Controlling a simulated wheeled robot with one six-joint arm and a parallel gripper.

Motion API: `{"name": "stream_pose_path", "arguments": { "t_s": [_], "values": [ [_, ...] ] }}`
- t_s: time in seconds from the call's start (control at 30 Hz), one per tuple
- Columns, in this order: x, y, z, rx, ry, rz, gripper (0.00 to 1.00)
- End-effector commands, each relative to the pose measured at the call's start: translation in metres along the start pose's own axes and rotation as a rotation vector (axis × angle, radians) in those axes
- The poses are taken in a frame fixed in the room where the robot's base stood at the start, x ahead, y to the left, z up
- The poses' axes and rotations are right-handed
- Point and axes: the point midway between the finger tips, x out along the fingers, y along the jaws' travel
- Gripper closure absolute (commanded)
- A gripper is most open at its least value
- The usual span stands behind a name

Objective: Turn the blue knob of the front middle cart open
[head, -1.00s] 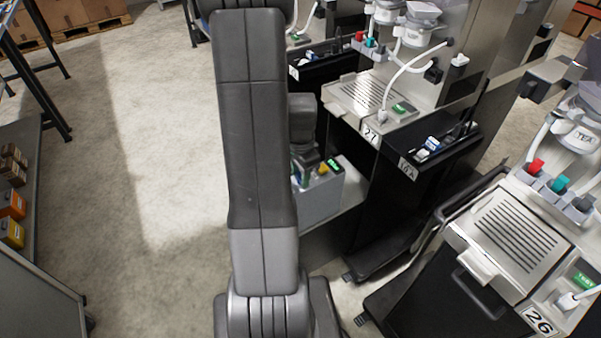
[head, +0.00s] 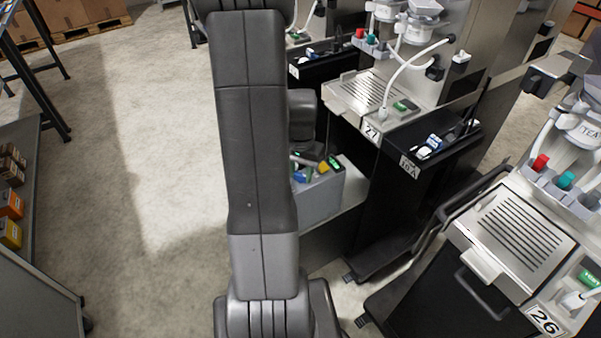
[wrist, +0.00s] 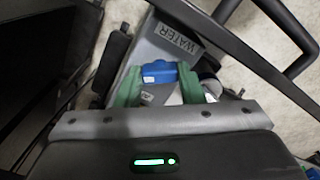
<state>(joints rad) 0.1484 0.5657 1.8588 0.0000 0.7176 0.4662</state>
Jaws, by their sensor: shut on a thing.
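The blue knob (wrist: 160,72) shows in the wrist view on a grey housing with a WATER label (wrist: 178,40). My gripper (wrist: 160,88) is shut on it, with one green fingertip on each side. In the head view a blue part (head: 300,177) shows at the left of the grey box (head: 322,198) on the front middle cart, just right of my arm. My arm hides the left end of this box and most of my gripper there. I cannot read the knob's turn angle.
Cart 27 (head: 345,92) stands behind and cart 26 (head: 515,228) at the right front. A dark rail (wrist: 240,60) crosses the wrist view. Open floor (head: 150,200) lies left.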

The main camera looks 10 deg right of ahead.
Motion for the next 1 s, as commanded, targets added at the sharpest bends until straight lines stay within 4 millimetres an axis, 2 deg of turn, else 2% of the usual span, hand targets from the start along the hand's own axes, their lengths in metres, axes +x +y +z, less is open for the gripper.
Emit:
{"name": "stream_pose_path", "arguments": {
  "t_s": [0.6,1.0],
  "values": [
    [-0.0005,-0.0004,-0.0009,-0.581,0.004,0.000,0.88],
    [-0.0007,-0.0004,-0.0009,-0.868,0.003,0.000,0.88]
  ]
}}
